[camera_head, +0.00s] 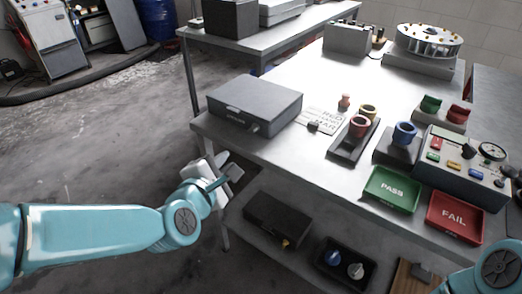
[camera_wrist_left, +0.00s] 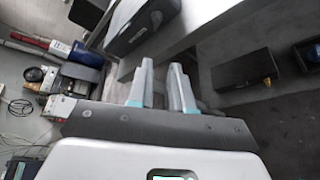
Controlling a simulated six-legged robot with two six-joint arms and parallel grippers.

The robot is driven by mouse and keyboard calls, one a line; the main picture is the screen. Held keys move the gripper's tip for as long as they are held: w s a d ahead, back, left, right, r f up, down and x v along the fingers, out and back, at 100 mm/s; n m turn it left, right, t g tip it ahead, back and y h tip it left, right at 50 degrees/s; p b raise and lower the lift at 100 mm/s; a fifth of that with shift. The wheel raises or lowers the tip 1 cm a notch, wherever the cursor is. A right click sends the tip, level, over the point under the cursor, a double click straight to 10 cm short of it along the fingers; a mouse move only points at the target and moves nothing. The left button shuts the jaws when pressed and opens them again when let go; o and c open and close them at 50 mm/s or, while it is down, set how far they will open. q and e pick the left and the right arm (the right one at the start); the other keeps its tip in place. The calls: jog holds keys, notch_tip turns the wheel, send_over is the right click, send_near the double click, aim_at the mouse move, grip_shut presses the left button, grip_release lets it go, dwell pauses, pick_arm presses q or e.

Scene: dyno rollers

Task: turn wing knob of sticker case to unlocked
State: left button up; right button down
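The sticker case looks to be the grey box (camera_head: 254,104) at the left end of the table, lid shut. A small knob (camera_head: 256,128) sits on its front face; which way it is turned is too small to tell. The case also shows in the left wrist view (camera_wrist_left: 140,22), with the knob (camera_wrist_left: 157,18) on its face. My left gripper (camera_head: 232,176) is below and in front of the case, apart from it. In the left wrist view its two fingers (camera_wrist_left: 162,82) stand apart with nothing between them. My right gripper is out of view; only part of that arm shows at lower right.
Right of the case are a printed card (camera_head: 322,122), coloured cups, a green PASS tray (camera_head: 392,188), a red FAIL tray (camera_head: 455,217) and a control box (camera_head: 462,165). The table's front edge lies between my left gripper and the case. A lower shelf holds a dark box (camera_head: 278,220).

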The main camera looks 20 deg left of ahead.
pick_arm(q)
jog(key=b, duration=0.2)
send_near(251, 132)
jog(key=shift+t, duration=0.4)
jog(key=x, duration=0.8)
jog(key=shift+w+a+f, duration=0.1)
jog(key=shift+w+f, duration=0.05)
jog(key=shift+f, duration=0.25)
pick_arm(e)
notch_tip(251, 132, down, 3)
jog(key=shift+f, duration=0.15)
pick_arm(q)
grip_shut()
